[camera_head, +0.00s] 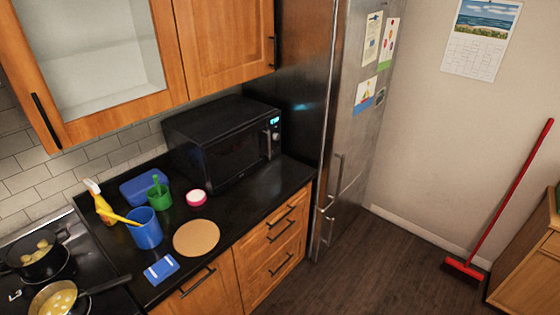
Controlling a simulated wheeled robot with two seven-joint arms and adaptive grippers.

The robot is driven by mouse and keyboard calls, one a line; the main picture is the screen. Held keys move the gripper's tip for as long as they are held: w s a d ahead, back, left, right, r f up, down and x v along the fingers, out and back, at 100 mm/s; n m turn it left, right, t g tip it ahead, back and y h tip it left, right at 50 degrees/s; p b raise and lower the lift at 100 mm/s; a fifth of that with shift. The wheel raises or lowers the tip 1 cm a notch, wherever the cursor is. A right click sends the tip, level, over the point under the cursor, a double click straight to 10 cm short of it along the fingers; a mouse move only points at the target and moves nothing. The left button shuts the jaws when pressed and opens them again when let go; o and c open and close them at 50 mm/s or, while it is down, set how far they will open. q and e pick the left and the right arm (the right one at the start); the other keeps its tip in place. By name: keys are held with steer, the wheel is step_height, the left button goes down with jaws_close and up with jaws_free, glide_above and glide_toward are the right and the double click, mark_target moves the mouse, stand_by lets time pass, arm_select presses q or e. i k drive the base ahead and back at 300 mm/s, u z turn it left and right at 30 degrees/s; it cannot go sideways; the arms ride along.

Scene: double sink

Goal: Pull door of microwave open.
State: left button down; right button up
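A black microwave (224,141) stands at the back of the dark counter, against the tiled wall and beside the fridge. Its door (236,155) is shut and faces the front right. A vertical handle (268,144) is at the door's right edge, next to a panel with a lit blue display (275,121). Neither of my grippers shows in the head view, so their state and distance from the microwave cannot be seen.
Pans (58,299) sit at left. A steel fridge (345,120) stands right of the microwave.

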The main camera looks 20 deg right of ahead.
mark_target(229, 159)
steer(key=u, duration=0.3)
steer(key=k, duration=0.25)
steer(key=z, duration=1.5)
steer(key=i, duration=1.4)
steer(key=u, duration=0.85)
steer(key=i, duration=0.65)
steer(key=u, duration=0.6)
